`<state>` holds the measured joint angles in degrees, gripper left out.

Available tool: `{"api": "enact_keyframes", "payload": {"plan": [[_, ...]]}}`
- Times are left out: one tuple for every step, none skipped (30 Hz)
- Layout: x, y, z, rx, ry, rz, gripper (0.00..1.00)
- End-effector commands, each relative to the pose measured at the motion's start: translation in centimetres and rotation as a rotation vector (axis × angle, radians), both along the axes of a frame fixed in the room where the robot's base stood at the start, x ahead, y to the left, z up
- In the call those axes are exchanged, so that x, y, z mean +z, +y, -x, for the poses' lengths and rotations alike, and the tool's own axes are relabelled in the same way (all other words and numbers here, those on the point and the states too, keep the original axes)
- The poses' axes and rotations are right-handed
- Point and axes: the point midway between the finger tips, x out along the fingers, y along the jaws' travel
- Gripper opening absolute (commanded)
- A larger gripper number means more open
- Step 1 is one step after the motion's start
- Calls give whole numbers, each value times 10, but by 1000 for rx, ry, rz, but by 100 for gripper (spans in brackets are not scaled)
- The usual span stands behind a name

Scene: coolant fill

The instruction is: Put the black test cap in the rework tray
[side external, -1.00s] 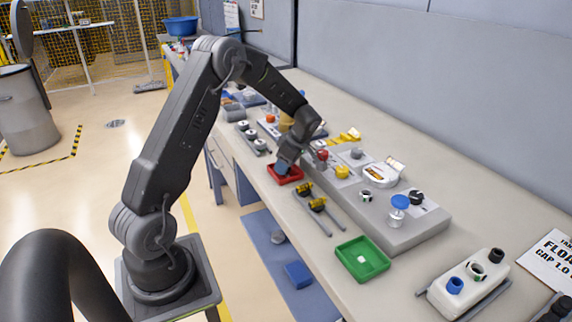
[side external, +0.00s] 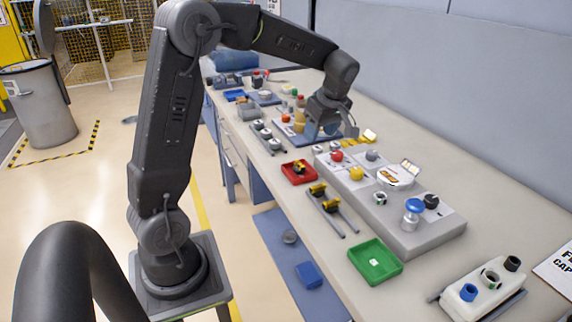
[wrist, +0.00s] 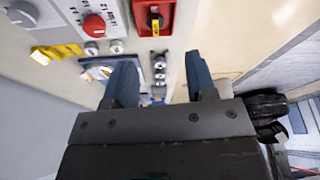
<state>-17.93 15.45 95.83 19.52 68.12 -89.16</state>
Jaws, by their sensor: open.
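My gripper (side external: 322,130) is open and empty, raised over the far part of the bench, beyond the red tray. Its two blue fingers stand apart in the wrist view (wrist: 160,78). The red tray (side external: 287,177), probably the rework tray, holds a black piece with yellow on it (side external: 299,166); both also show at the top of the wrist view (wrist: 142,20). A plain black cap (side external: 512,263) stands on the white block at the near right. A black knob-like part (side external: 431,201) sits on the grey fixture. I cannot tell which black piece is the test cap.
The grey fixture (side external: 405,235) carries red, yellow and blue-topped parts right of the tray. Two yellow-and-black pieces (side external: 325,197) sit on rails nearby. A green tray (side external: 389,277) lies nearer, holding a small white item. Several small parts crowd the bench around the gripper.

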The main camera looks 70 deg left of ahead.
Motion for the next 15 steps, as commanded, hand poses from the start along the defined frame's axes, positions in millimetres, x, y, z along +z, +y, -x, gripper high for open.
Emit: {"api": "enact_keyframes", "payload": {"plan": [[17,-22,14,-138,-16,18,51],[24,-35,22,-227,-21,28,51],[31,-50,33,-341,-27,40,51],[37,-61,42,-428,-34,45,51],[42,-71,51,-513,-40,49,51],[47,-85,64,-629,-49,50,51],[50,-95,74,-714,-56,49,51],[53,-105,83,-802,-63,46,51],[55,-117,97,-915,-73,38,51],[56,-126,107,-999,-81,31,51],[57,-134,117,-1083,-88,20,51],[56,-144,130,-1189,-99,4,51],[55,-150,139,-1264,-104,-9,51],[54,-156,148,-1334,-111,-23,51],[52,-163,158,-1421,-118,-44,51]]}}
